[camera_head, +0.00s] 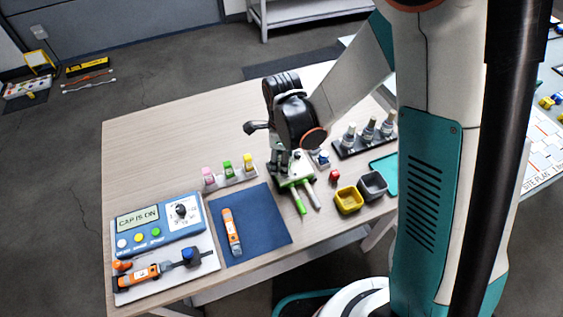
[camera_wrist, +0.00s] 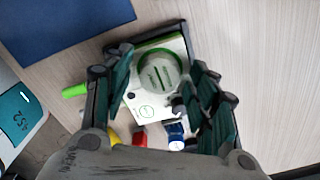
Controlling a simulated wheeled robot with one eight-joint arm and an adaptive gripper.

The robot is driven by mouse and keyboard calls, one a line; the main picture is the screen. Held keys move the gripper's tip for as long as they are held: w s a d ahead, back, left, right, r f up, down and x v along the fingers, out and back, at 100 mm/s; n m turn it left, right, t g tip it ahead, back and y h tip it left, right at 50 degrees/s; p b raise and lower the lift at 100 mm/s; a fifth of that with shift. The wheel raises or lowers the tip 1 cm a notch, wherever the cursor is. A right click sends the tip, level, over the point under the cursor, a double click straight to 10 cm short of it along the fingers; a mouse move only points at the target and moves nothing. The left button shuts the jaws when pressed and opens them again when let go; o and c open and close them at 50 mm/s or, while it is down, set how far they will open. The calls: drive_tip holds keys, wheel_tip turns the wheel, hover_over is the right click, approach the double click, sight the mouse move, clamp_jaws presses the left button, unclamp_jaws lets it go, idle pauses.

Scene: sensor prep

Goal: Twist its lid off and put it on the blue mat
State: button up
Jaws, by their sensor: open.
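In the wrist view a round, pale lid with a green ring and two raised bars (camera_wrist: 158,74) sits on top of a white-and-green holder (camera_wrist: 150,108). My gripper (camera_wrist: 160,82) is open, with a finger on either side of the lid; I cannot tell whether they touch it. The lid is hidden there. The blue mat (camera_head: 270,222) lies to the left, with an orange-and-white tool (camera_head: 231,233) on it.
A rack of small colored-capped bottles (camera_head: 230,178) stands behind the mat. A panel reading "CAP IS ON" (camera_head: 160,225) is at left. Yellow (camera_head: 348,200) and grey (camera_head: 373,185) bins and a red cube (camera_head: 335,175) are right of the holder. The mat's right part is clear.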

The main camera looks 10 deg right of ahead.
drive_tip(key=shift+c, duration=0.5)
drive_tip(key=c, duration=0.6)
drive_tip(key=n, duration=0.3)
drive_tip(key=shift+n+b, duration=0.4)
drive_tip(key=n, duration=0.4)
drive_tip(key=shift+b, duration=0.35)
drive_tip(key=n, duration=0.4)
drive_tip(key=shift+n, duration=0.3)
drive_tip(key=n+b, duration=0.1)
drive_tip(key=n, duration=0.2)
drive_tip(key=shift+n, duration=0.3)
